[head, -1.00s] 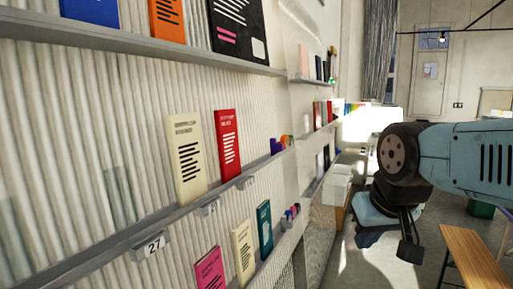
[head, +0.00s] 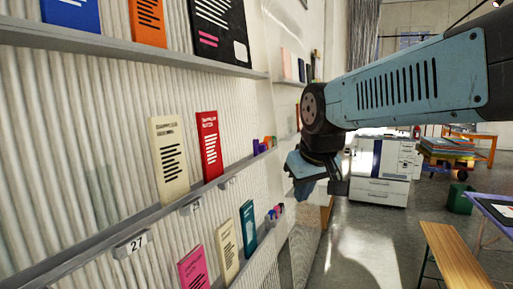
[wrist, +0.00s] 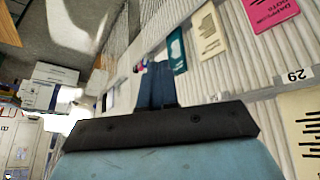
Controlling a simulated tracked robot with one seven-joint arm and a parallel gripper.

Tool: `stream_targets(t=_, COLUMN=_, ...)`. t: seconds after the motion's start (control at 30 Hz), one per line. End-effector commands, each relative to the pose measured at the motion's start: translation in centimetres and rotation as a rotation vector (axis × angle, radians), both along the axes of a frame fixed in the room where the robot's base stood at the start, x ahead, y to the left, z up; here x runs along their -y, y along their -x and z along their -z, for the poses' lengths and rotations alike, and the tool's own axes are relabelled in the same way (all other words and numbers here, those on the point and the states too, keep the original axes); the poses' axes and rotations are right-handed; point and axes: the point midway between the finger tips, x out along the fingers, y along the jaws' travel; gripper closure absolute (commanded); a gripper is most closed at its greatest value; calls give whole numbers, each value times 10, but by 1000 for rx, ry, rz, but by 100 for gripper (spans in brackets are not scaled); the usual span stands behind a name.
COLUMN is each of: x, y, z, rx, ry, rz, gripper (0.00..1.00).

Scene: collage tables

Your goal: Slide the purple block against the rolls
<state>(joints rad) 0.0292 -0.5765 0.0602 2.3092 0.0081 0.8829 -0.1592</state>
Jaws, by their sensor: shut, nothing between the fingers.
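A small purple block (head: 256,147) stands on the middle wall shelf, right of the red book. Small orange and green pieces (head: 269,142), possibly the rolls, stand just right of it; I cannot tell whether they touch it. My gripper (head: 303,188) hangs in the air to the right of these pieces and lower in the picture, apart from the shelf. In the wrist view its dark blue fingers (wrist: 157,82) are together and empty. The purple block is not clearly visible there.
The middle shelf holds a cream book (head: 169,160) and a red book (head: 210,146). The lower shelf holds several books and small coloured pieces (head: 275,212). A wooden bench (head: 455,260) stands at right; floor between it and the wall is clear.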

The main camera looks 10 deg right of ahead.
Motion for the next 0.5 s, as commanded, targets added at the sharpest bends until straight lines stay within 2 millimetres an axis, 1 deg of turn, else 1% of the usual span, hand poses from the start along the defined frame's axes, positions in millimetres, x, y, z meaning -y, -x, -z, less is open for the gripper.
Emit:
stream_targets(t=0.03, x=-1, y=-22, z=-11, rx=4, ry=20, rz=-31, gripper=100)
stream_targets(t=0.17, x=-3, y=-72, z=-37, rx=23, ry=78, rz=-126, gripper=100)
stream_targets(t=0.2, x=-4, y=-88, z=-43, rx=29, ry=96, rz=-154, gripper=100)
stream_targets(t=0.37, x=-7, y=-152, z=-66, rx=50, ry=161, rz=-268, gripper=100)
stream_targets(t=0.4, x=-8, y=-169, z=-70, rx=57, ry=177, rz=-297, gripper=100)
stream_targets(t=0.47, x=-9, y=-193, z=-76, rx=67, ry=201, rz=-339, gripper=100)
stream_targets(t=0.5, x=-9, y=-209, z=-80, rx=72, ry=216, rz=-365, gripper=100)
